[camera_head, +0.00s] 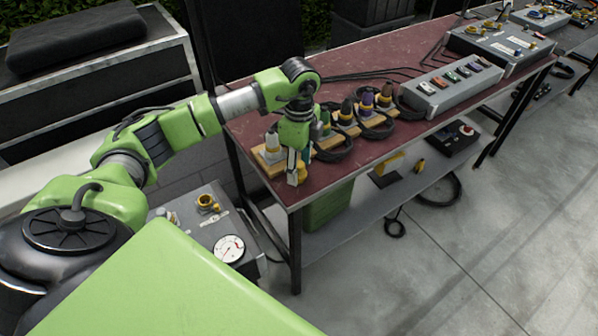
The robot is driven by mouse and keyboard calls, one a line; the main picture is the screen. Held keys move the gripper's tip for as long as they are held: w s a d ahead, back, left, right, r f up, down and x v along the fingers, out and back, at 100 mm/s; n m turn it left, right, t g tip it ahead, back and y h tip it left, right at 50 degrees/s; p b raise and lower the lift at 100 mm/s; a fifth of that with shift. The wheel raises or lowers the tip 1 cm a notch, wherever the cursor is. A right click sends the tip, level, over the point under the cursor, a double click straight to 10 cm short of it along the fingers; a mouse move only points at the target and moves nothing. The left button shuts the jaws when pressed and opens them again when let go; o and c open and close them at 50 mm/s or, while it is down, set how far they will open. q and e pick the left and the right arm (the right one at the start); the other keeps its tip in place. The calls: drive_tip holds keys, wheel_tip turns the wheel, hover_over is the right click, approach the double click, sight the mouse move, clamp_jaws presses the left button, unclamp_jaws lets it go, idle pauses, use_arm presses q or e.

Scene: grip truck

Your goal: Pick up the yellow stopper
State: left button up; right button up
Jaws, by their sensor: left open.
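A small yellow object, which looks like the yellow stopper (302,172), is at the near left corner of the dark red table (330,182). My left gripper (293,178) points down right beside it and partly hides it. The gripper is open. I cannot tell whether its fingers touch the stopper or are around it. My right gripper is not in view.
Wooden blocks with upright connectors and black cables (375,132) stand just behind the gripper. A grey socket box (452,92) is farther right. A grey box with a gauge (229,248) stands below left. A lower shelf (345,228) runs under the table.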

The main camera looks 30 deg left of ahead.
use_arm(q)
drive_tip(key=shift+f, duration=0.2)
drive_tip(key=c, duration=1.2)
drive_tip(key=shift+r, duration=0.2)
